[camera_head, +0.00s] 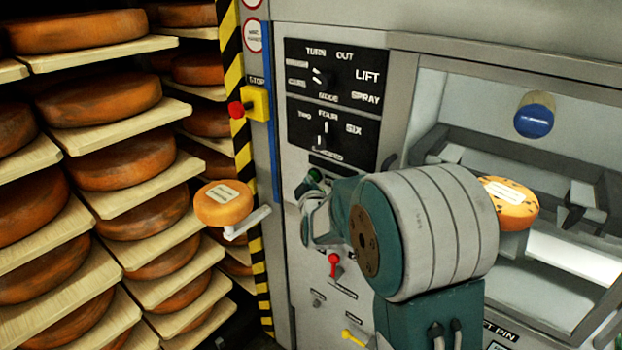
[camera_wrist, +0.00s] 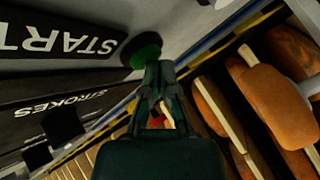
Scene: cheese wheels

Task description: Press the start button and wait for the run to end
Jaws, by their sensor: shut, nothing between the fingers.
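The green start button (camera_wrist: 141,50) is at the top middle of the wrist view, beside a black label reading START (camera_wrist: 70,42). In the head view a small part of the green button (camera_head: 315,175) shows just above my gripper (camera_head: 306,198), on the grey machine front. My gripper is shut and empty. In the wrist view its fingertips (camera_wrist: 159,72) overlap the button's lower right edge; I cannot tell whether they touch it. My arm hides the panel to the right of the button.
A black dial panel (camera_head: 335,100) is above my gripper. A red stop button (camera_head: 236,109) on a yellow box is at left. Below are a red lever (camera_head: 334,262) and a yellow lever (camera_head: 352,338). Shelves of cheese wheels (camera_head: 105,105) fill the left. A small labelled wheel (camera_head: 222,203) sits between.

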